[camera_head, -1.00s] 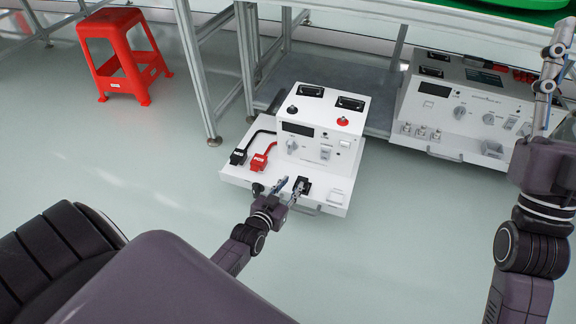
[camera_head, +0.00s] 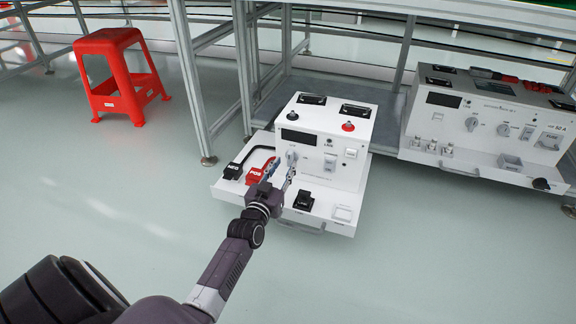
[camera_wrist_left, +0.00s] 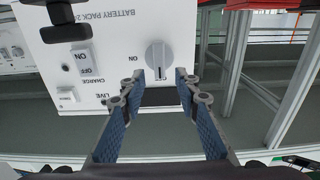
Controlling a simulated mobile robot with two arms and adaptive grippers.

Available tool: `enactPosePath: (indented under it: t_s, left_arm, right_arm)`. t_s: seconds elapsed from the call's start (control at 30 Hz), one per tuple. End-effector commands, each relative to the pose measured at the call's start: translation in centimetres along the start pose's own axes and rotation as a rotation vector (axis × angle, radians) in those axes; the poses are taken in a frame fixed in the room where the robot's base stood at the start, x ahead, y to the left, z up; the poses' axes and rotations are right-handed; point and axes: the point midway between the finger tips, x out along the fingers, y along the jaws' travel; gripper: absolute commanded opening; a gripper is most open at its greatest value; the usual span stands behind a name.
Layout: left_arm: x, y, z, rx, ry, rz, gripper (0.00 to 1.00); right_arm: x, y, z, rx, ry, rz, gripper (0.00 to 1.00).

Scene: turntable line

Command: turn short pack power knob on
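The nearer white pack (camera_head: 325,175) stands on a pull-out tray (camera_head: 230,194) in the head view. Its grey round power knob (camera_head: 291,156) is on the front face; it also shows in the left wrist view (camera_wrist_left: 157,58), upside down, with a dark pointer line and an ON label beside it. My left gripper (camera_head: 281,170) is just in front of the knob. In the left wrist view its blue fingers (camera_wrist_left: 160,80) are apart, with the knob beyond and between the tips. Contact cannot be told. My right gripper is not in view.
A red NEG/POS plug pair, with the red plug (camera_head: 256,173) and black plug (camera_head: 233,170), lies on the tray left of my gripper. A black switch (camera_head: 303,200) is at its right. A second white pack (camera_head: 480,115) stands right. A red stool (camera_head: 118,75) stands left on open floor.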

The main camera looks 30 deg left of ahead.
Motion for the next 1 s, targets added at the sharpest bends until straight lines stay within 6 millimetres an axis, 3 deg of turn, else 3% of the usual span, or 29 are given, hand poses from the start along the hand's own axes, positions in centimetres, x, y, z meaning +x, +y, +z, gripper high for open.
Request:
enactPosePath:
  t_s: [0.1, 0.3, 0.67, 0.93, 1.0]
  left_arm:
    - [1.6, 0.0, 0.3, 0.000, 0.002, 0.000, 0.30]
    - [3.4, 0.0, 0.2, 0.000, 0.000, 0.000, 0.30]
    - [3.8, 0.0, 0.0, 0.001, -0.001, 0.000, 0.30]
    - [3.8, 0.0, 0.0, 0.001, -0.001, 0.000, 0.00]
    - [3.8, 0.0, 0.0, 0.001, -0.001, 0.001, 0.00]
  right_arm:
    - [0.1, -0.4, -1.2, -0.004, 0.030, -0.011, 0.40]
    - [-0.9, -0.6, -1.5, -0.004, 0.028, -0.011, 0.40]
    - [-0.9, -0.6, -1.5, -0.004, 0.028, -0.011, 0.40]
    - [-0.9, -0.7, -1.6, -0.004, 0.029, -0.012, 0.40]
    - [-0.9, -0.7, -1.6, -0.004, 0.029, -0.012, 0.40]
